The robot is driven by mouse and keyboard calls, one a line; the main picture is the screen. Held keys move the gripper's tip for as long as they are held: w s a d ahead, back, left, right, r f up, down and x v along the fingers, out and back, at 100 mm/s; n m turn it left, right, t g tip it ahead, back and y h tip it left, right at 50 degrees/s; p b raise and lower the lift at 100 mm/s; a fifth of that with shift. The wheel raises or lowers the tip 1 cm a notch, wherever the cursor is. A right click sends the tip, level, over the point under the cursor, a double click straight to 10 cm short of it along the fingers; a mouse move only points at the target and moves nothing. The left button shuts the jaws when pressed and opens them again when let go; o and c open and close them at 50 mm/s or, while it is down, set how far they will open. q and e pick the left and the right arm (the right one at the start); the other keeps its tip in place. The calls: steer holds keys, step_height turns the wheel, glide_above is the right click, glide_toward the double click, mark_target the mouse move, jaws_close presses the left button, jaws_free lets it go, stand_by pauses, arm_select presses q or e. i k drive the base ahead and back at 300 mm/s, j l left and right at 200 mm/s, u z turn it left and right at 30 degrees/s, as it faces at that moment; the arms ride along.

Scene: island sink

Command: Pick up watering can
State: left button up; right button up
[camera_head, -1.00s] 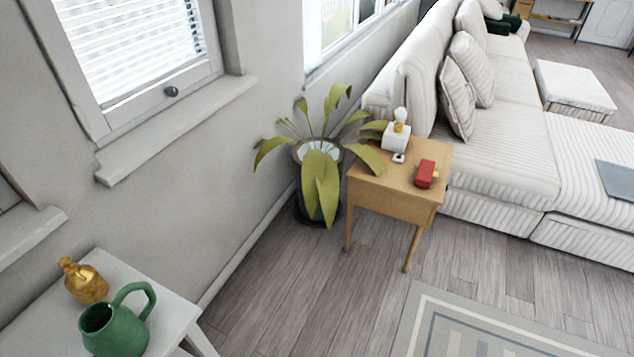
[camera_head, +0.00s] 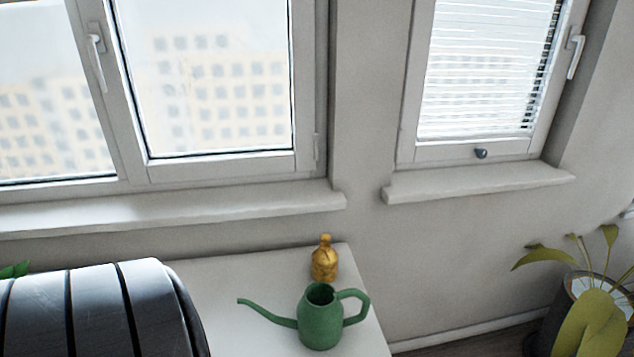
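The green watering can (camera_head: 320,322) stands upright on a white table (camera_head: 228,272), near the table's right end. Its long thin spout points left and its loop handle is on the right. A gold bottle (camera_head: 325,260) stands just behind it, close to the wall. Neither of my grippers is in view.
A large dark, ribbed, rounded object (camera_head: 95,310) fills the lower left and hides part of the table. Window sills (camera_head: 180,212) run along the wall behind the table. A potted plant (camera_head: 590,310) stands at the lower right, with some floor between it and the table.

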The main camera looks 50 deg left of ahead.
mark_target(320, 323)
steer(key=i+u, duration=0.1)
steer(key=u, duration=1.4)
steer(key=i+l+u, duration=0.2)
steer(key=u, duration=0.25)
steer(key=i+l+u, duration=0.1)
steer(key=l+u, duration=0.75)
steer(key=i+l+u, duration=0.1)
steer(key=l+u, duration=0.3)
